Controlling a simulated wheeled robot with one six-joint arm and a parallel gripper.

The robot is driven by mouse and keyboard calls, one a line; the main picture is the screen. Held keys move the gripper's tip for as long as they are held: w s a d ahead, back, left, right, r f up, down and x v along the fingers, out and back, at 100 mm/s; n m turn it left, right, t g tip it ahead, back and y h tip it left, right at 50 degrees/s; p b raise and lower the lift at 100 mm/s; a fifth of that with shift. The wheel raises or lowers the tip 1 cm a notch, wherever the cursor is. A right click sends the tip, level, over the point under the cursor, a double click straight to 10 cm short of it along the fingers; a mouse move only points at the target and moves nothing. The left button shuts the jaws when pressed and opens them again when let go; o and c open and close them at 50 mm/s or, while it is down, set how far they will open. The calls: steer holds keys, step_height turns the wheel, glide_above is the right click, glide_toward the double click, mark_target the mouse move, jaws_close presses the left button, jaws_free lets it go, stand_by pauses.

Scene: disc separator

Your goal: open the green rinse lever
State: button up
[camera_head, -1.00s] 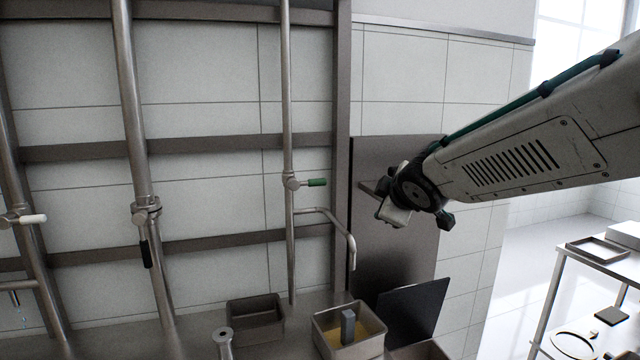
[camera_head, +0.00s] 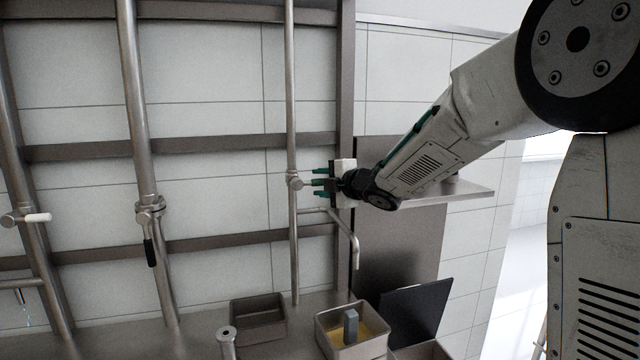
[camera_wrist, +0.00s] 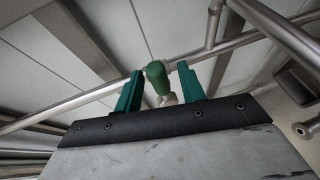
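The green rinse lever (camera_head: 313,183) sticks out to the right from a valve (camera_head: 294,181) on a thin upright pipe. In the wrist view the green lever (camera_wrist: 157,76) points towards the camera and lies between my two green fingertips. My gripper (camera_head: 320,183) is at the lever, coming from the right. In the wrist view my gripper (camera_wrist: 162,88) is open, with a gap on each side of the lever. The left finger is closer to the lever than the right one.
A bent spout (camera_head: 346,232) hangs just below my gripper. A thick pipe with a black lever (camera_head: 149,253) and a pipe with a white lever (camera_head: 38,217) stand to the left. Metal bins (camera_head: 258,318) and a dark panel (camera_head: 415,308) are below.

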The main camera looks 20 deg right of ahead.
steer(key=shift+w+a+f, duration=0.1)
steer(key=shift+w+a, duration=0.05)
steer(key=shift+w, duration=0.2)
jaws_close()
steer(key=shift+f, duration=0.1)
steer(key=shift+a+f+m+y, duration=0.1)
steer(key=shift+f+m+y, duration=0.4)
steer(key=shift+m, duration=0.5)
steer(key=shift+a+f+m+t+y, duration=0.15)
steer(key=shift+f+m+t, duration=0.3)
steer(key=shift+m, duration=0.3)
steer(key=shift+a+f+m+t+y, duration=0.15)
steer(key=shift+f+m+t, duration=0.3)
steer(key=shift+m, duration=0.3)
